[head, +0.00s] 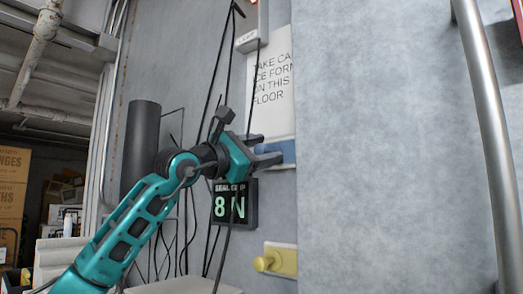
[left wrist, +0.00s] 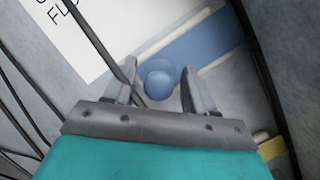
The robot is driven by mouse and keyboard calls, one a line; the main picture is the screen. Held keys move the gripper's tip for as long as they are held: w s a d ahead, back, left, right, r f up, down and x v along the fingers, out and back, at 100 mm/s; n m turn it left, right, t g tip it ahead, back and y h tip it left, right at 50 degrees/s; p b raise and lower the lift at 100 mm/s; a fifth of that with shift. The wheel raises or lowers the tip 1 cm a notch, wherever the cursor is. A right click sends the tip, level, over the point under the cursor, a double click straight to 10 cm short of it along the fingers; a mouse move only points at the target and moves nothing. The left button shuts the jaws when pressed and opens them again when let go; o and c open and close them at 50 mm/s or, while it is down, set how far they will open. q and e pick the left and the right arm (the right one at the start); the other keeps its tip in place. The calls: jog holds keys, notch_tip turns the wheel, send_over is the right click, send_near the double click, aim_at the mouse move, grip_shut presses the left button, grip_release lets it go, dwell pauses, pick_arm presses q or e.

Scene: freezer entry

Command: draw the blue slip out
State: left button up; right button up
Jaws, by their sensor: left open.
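The blue slip (head: 289,151) lies flat at the wall beside a grey door edge, partly hidden by my left gripper in the head view. In the left wrist view the blue slip (left wrist: 205,45) runs as a band towards the upper right, with a round blue knob (left wrist: 159,78) at its near end. My left gripper (head: 268,151) is open. In the left wrist view its two fingers (left wrist: 160,85) stand on either side of the knob, with gaps showing. I cannot tell how deep the knob sits between them. My right gripper is not in view.
A display (head: 235,204) reading "8 N" hangs below the gripper. A yellow slip with a knob (head: 280,261) sits lower down. A white notice (head: 271,85) is above. Dark cables (head: 213,110) hang close to the arm. A metal handle (head: 487,130) stands at the right.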

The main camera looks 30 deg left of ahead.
pick_arm(q)
jog(key=shift+s+a+f, duration=0.15)
jog(key=shift+s+f, duration=0.05)
jog(key=shift+s, duration=0.25)
jog(key=b+v, duration=0.4)
jog(key=v, duration=0.8)
jog(key=shift+r, duration=0.15)
